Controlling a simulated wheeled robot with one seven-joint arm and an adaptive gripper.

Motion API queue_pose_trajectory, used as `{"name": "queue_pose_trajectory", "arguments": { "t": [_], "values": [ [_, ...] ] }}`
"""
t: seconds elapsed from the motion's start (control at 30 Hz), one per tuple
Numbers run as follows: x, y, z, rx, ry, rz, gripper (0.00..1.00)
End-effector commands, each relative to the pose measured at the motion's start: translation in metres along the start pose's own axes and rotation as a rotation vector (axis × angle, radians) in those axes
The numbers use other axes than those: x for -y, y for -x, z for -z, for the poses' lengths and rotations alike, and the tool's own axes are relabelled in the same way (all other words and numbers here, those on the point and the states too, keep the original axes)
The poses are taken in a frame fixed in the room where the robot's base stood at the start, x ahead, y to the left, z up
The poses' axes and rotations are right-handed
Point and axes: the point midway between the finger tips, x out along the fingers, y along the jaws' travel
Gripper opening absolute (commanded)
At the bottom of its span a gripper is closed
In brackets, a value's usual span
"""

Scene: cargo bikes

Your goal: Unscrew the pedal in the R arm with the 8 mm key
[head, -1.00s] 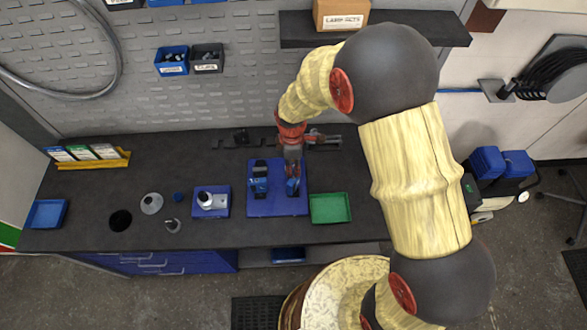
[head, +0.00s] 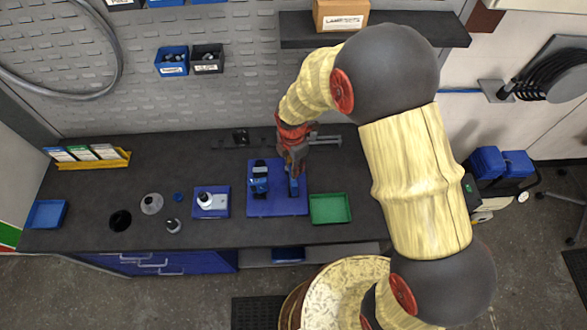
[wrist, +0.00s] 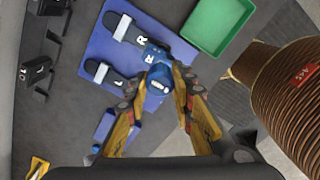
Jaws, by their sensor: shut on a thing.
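My gripper (head: 295,160) is above the right stand, pointing down. In the wrist view my gripper (wrist: 160,88) has its fingers closed around a small blue and pale piece, probably the 8 mm key. Its lower end is hidden, so I cannot tell whether it touches the pedal. The pedal itself is not clear.
A green tray (head: 330,221) sits right of the plate. A dark rack (head: 240,138) stands behind it. A blue base with a white-topped item (head: 211,203), small round parts and a blue tray (head: 46,214) lie to the left. The bench between them is partly clear.

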Motion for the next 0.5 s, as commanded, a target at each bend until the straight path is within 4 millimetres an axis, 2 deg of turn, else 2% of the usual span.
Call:
{"name": "queue_pose_trajectory", "arguments": {
  "t": [0.37,0.5],
  "values": [
    [0.0034,-0.0034,0.0008,-0.002,0.036,0.007,0.0],
    [0.0038,-0.0033,0.0009,-0.003,0.171,0.005,0.0]
  ]
}}
